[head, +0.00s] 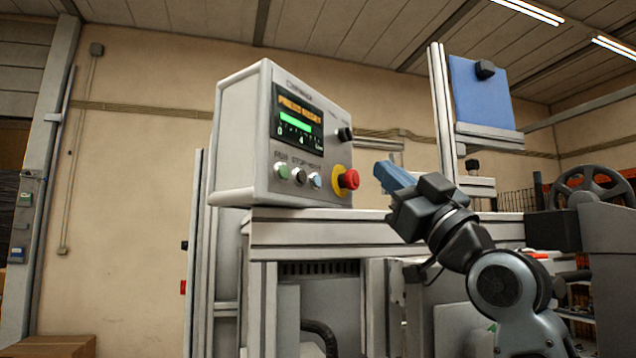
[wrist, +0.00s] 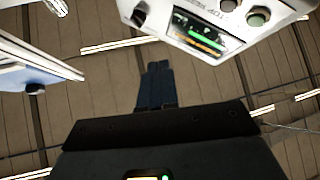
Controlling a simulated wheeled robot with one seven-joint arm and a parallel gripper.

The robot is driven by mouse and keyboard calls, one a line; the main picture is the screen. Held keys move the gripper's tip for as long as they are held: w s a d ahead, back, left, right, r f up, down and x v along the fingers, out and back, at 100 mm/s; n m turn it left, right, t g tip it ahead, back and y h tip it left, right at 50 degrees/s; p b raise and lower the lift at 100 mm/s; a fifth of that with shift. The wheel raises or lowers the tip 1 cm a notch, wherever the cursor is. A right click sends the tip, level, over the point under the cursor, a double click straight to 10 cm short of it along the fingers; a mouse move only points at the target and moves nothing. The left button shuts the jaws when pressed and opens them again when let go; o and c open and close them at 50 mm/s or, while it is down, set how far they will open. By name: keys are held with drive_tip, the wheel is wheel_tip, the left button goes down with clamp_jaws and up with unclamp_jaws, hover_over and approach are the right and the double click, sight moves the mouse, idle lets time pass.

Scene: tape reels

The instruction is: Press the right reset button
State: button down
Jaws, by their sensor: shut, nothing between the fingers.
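The control box (head: 240,140) stands on a metal frame, left of centre in the head view. Below its lit screen is a row of three buttons: green, dark and blue. The blue button (head: 315,180) is rightmost in the row, under lettering that seems to read reset. My gripper (head: 382,172) is shut and empty, apart from the box and to the right of its buttons. In the wrist view my shut fingers (wrist: 155,72) point toward the box (wrist: 284,45), which shows upside down at the top. There the blue button is out of frame.
A red emergency stop knob (head: 349,179) on a yellow base lies between the blue button and my gripper. A black knob (head: 345,134) sits above it. A blue panel (head: 480,92) on a metal post stands to the right, and a dark reel (head: 590,188) further right.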

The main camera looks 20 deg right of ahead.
sight(318, 181)
idle(0.3)
drive_tip(key=w+a+p, duration=0.1)
drive_tip(key=w+a, duration=0.4)
drive_tip(key=w, duration=0.2)
drive_tip(key=shift+a, duration=0.2)
drive_tip(key=shift+a, duration=0.1)
idle(2.0)
drive_tip(key=shift+w+a, duration=0.2)
drive_tip(key=shift+w, duration=0.1)
drive_tip(key=shift+w+a, duration=0.25)
drive_tip(key=shift+w, duration=0.05)
idle(0.8)
drive_tip(key=shift+s+d, duration=0.1)
drive_tip(key=shift+s+d+b, duration=0.4)
drive_tip(key=shift+s+b, duration=0.05)
drive_tip(key=shift+s, duration=0.1)
idle(0.3)
